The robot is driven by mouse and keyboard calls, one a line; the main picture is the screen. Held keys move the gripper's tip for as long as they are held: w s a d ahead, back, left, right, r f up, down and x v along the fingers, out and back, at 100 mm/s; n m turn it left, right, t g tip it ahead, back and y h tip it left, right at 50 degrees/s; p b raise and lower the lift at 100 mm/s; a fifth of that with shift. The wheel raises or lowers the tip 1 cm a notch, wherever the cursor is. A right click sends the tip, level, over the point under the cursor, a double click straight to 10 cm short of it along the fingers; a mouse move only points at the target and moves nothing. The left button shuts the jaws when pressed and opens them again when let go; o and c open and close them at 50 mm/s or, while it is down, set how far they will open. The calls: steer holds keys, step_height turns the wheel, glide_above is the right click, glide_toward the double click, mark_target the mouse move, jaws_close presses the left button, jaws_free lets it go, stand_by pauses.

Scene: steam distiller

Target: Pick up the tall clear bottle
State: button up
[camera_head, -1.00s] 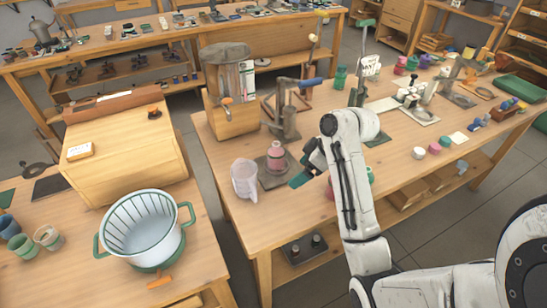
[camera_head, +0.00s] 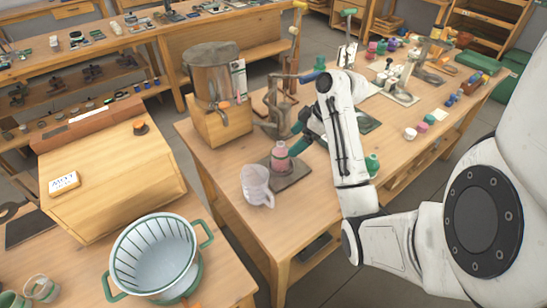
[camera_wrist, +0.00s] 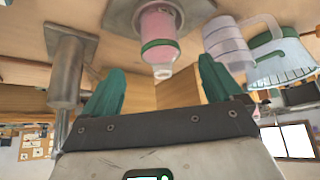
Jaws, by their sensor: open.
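The likely tall clear bottle (camera_head: 280,158), with pink contents, stands on a dark square plate (camera_head: 294,177) on the wooden table. In the wrist view the same bottle (camera_wrist: 160,28) appears upside down, with a green band and a clear neck. My gripper (camera_wrist: 161,70) is open and empty, its two green fingers spread to either side of the neck end in that view. I cannot tell whether the neck is between the fingers or beyond them. In the head view my gripper (camera_head: 298,146) is just right of the bottle, partly hidden by my arm.
A clear pitcher (camera_head: 257,186) stands close to the bottle on the near side. A grey metal stand (camera_head: 279,112) is just behind it. A metal distiller on a wooden base (camera_head: 222,121) stands farther left. A basket with green handles (camera_head: 155,255) sits on the neighbouring table.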

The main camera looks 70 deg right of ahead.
mark_target(286, 147)
steer(key=p+x, duration=0.1)
steer(key=x, duration=0.7)
steer(key=shift+w+a+f, duration=0.15)
steer(key=shift+w+f, duration=0.1)
steer(key=shift+w, duration=0.05)
steer(key=shift+r, duration=0.1)
steer(key=c, duration=1.4)
